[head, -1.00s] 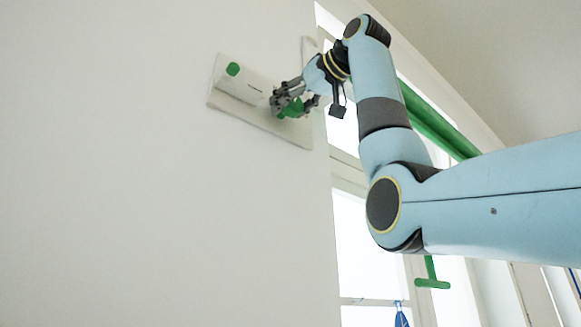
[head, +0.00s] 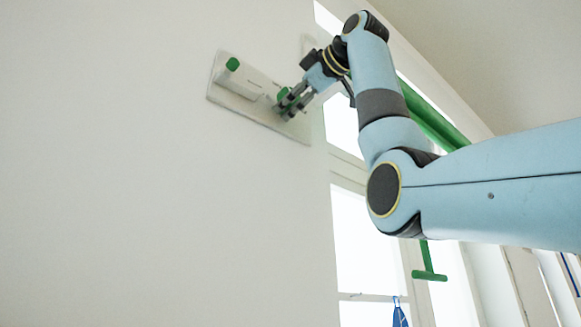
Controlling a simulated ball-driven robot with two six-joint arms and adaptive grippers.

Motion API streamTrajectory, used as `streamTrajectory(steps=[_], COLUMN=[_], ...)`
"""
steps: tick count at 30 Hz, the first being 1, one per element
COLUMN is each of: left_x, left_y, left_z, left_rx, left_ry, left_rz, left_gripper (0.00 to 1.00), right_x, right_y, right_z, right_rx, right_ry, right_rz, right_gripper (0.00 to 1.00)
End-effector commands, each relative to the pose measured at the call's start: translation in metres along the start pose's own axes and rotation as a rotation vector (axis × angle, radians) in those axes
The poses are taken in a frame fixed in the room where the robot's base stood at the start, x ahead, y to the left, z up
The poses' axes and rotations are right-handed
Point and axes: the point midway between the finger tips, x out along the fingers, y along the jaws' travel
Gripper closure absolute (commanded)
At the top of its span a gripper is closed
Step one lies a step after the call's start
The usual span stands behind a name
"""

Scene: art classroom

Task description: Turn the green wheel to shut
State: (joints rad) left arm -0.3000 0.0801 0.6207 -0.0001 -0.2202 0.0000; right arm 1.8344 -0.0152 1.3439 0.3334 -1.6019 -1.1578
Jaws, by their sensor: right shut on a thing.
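The green wheel (head: 283,94) is on a white plate (head: 222,98) fixed to the wall. Only a small green part of it shows between the fingers of my right gripper (head: 291,104). The right gripper is shut on the wheel, and its fingers and wrist hide most of it. A green round knob or cap (head: 232,64) sticks out from the upper left of the same plate. My left gripper is not in view.
The bare white wall (head: 130,180) fills the left side. A window (head: 363,240) is to the right, behind my right arm. A green pipe-like bar (head: 432,122) runs behind the arm, and a green T-shaped handle (head: 429,273) hangs below it.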

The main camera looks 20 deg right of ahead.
Motion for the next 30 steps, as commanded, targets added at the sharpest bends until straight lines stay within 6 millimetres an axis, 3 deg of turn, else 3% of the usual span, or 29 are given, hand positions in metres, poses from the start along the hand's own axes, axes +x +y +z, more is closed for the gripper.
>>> streamTrajectory(steps=[15, 30], left_x=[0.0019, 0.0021], left_y=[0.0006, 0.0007], left_z=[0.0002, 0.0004], left_rx=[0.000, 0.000], left_ry=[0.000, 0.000], left_rz=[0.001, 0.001], left_gripper=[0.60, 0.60], right_x=[0.0010, 0.0015], right_y=[-0.0014, -0.0023], right_z=[0.0005, 0.0007], right_rx=[-0.344, -0.415], right_ry=[0.000, 0.001], right_rz=[-0.007, -0.010], right_gripper=[0.77, 0.77])
